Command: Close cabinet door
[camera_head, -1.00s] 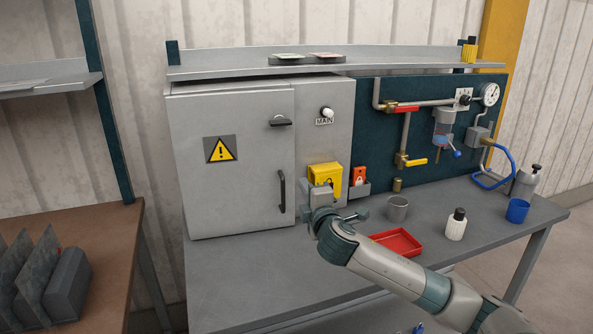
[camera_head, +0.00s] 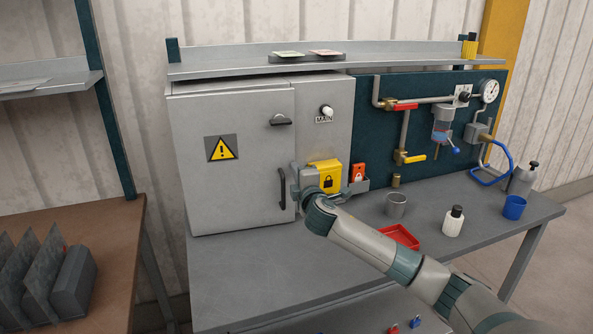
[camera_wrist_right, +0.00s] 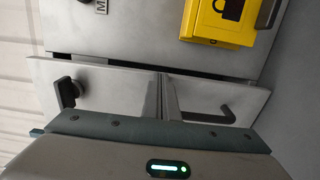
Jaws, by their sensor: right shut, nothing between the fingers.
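The grey cabinet door (camera_head: 235,185) has a yellow warning sign, a dark latch (camera_head: 281,121) and a black bar handle (camera_head: 282,189). It looks slightly ajar, with a dark gap along its top edge. My right gripper (camera_head: 295,187) is shut and empty at the door's free edge, just right of the handle. In the right wrist view, the shut fingers (camera_wrist_right: 166,98) reach to the door (camera_wrist_right: 115,88), between the latch (camera_wrist_right: 69,92) and the handle (camera_wrist_right: 220,117). I cannot tell whether they touch it. My left gripper is not in view.
A yellow lock box (camera_head: 325,175) is on the cabinet's fixed front, close to my right gripper. A red tray (camera_head: 400,236), a grey cup (camera_head: 396,205), a white bottle (camera_head: 453,222) and a blue cup (camera_head: 514,207) stand on the bench. The bench front left is clear.

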